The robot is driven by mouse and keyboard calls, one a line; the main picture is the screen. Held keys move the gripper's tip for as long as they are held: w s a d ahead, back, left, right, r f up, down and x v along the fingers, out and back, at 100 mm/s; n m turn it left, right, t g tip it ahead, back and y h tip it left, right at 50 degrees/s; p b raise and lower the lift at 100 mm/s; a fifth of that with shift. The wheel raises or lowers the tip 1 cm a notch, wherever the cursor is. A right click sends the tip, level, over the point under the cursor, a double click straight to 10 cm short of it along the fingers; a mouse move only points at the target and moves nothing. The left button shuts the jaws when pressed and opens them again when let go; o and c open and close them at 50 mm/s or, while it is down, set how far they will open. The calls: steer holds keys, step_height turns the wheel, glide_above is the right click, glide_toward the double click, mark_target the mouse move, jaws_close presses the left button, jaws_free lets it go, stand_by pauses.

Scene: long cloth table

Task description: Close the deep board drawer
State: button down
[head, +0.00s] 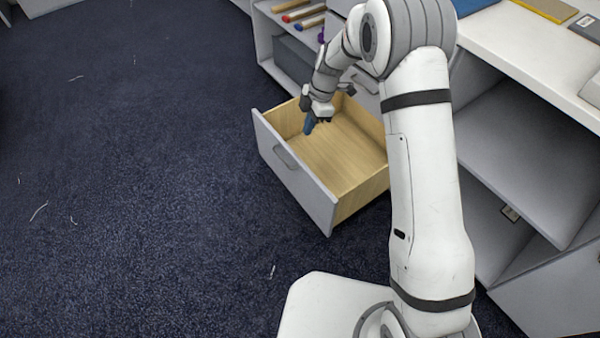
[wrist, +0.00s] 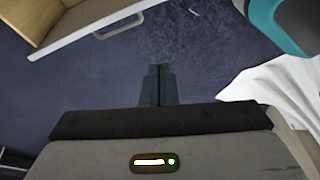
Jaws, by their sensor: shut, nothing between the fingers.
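The deep drawer (head: 350,150) is pulled far out of the grey-white cabinet under the table. Its inside is pale wood and the visible part is empty. Its grey front panel (head: 300,185) carries a bar handle (head: 285,157). My gripper (head: 309,124) overlaps the drawer's far inside in the head view. In the wrist view my gripper's dark fingers (wrist: 158,84) are together and empty, seen against carpet. There the drawer front (wrist: 90,32) and its handle (wrist: 118,27) lie at the upper left, apart from the fingers. My arm hides the drawer's right side.
Open shelves (head: 520,140) stand right of my arm. Another compartment (head: 290,55) behind the drawer holds a dark box, with coloured rolls (head: 298,14) above. The white tabletop (head: 520,45) is at upper right. Dark blue carpet (head: 130,180) is clear at left.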

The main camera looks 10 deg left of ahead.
steer(key=a+f+n+b, duration=0.3)
steer(key=f+b, duration=0.2)
steer(key=f, duration=1.4)
steer(key=shift+w+a+f+g, duration=0.15)
steer(key=shift+a+f+g, duration=0.05)
steer(key=shift+g, duration=0.1)
